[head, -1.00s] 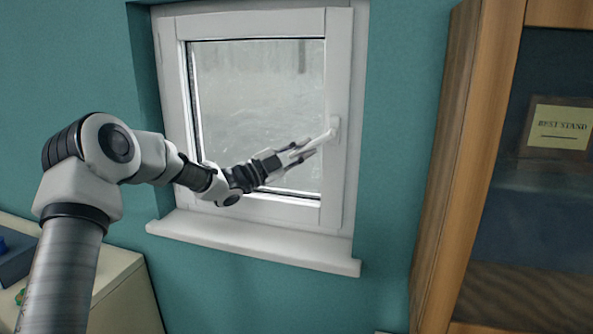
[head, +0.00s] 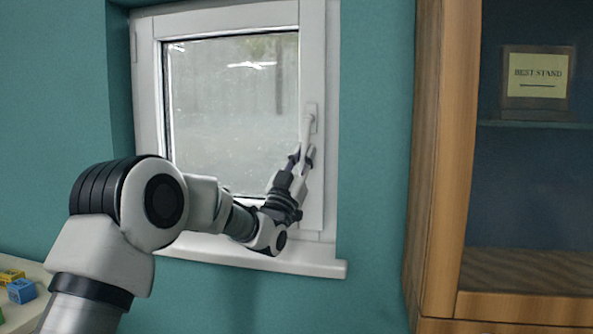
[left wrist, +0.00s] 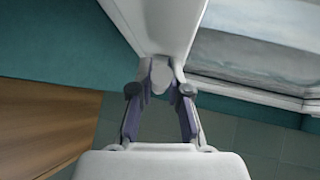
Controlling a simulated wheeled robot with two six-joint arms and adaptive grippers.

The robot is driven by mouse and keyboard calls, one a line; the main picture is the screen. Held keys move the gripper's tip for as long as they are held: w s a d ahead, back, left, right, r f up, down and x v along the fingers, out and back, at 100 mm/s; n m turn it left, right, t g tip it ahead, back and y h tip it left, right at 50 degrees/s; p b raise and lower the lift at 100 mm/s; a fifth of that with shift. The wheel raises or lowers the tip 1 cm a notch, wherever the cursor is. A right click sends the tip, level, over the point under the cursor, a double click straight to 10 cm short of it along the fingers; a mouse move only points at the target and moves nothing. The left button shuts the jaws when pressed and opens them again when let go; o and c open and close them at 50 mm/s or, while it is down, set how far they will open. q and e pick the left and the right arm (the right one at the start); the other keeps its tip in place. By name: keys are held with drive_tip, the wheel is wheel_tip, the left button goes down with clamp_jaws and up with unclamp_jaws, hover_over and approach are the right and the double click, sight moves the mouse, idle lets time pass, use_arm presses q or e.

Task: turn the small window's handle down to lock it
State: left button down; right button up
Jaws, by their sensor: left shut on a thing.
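The small window (head: 230,120) is set in the teal wall, with a white frame and a closed-looking sash. Its white handle (head: 306,130) is on the right side of the sash and points almost straight down, its lower end leaning slightly left. My left gripper (head: 301,157) is shut on the handle's lower end from below. In the left wrist view the handle's rounded end (left wrist: 160,75) sits between the two fingertips (left wrist: 160,88). My right gripper is not in view.
A white sill (head: 310,262) juts out below the window, under my left arm. A wooden cabinet (head: 436,160) stands at the right, with a "Best Stand" plaque (head: 538,77) inside. Toy blocks (head: 20,290) lie on a pale surface at the lower left.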

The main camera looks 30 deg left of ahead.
use_arm(q)
drive_tip(key=shift+w+d+n+y+b, duration=0.1)
drive_tip(key=shift+d+n+y+b, duration=0.15)
drive_tip(key=shift+n+y, duration=0.35)
drive_tip(key=shift+d+n+y+b, duration=0.2)
drive_tip(key=shift+n+y+b, duration=0.05)
drive_tip(key=shift+n+y, duration=0.55)
drive_tip(key=shift+n, duration=0.1)
drive_tip(key=shift+r, duration=0.2)
drive_tip(key=c, duration=1.3)
unclamp_jaws()
drive_tip(key=shift+o, duration=0.9)
drive_tip(key=shift+d+f, duration=0.1)
drive_tip(key=v, duration=1.2)
drive_tip(key=shift+w+f, duration=0.15)
drive_tip(key=shift+w, duration=0.05)
